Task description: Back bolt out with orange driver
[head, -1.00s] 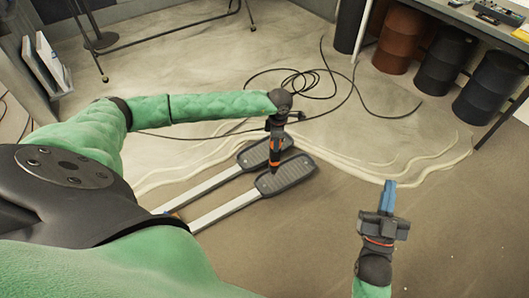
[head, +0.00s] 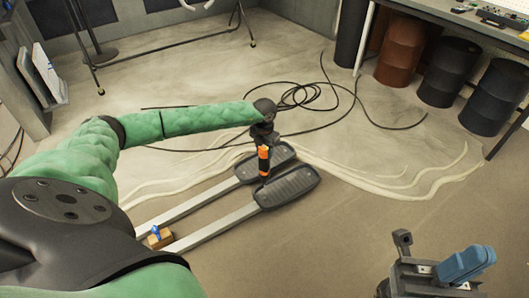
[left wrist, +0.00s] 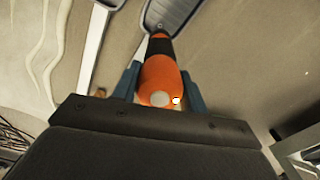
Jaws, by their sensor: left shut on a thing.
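My left gripper (head: 265,148) is shut on an orange and black driver (head: 263,160), held nearly upright. In the left wrist view the driver (left wrist: 160,75) sits between the blue fingers, its far end pointing at a pedal. In the head view its lower end is over the near end of the right pedal (head: 288,186); I cannot tell whether it touches. The left pedal (head: 277,157) lies beside it. No bolt can be clearly made out. My right gripper (head: 462,264) is at the bottom right with blue fingers, away from the pedals; its opening is unclear.
Two pale bars (head: 217,220) run from the pedals toward me. A small brown block with a blue part (head: 159,237) is by their near ends. Black cable (head: 300,95) lies behind the pedals. Dark drums (head: 446,72) stand under the bench at right. The floor right of the pedals is clear.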

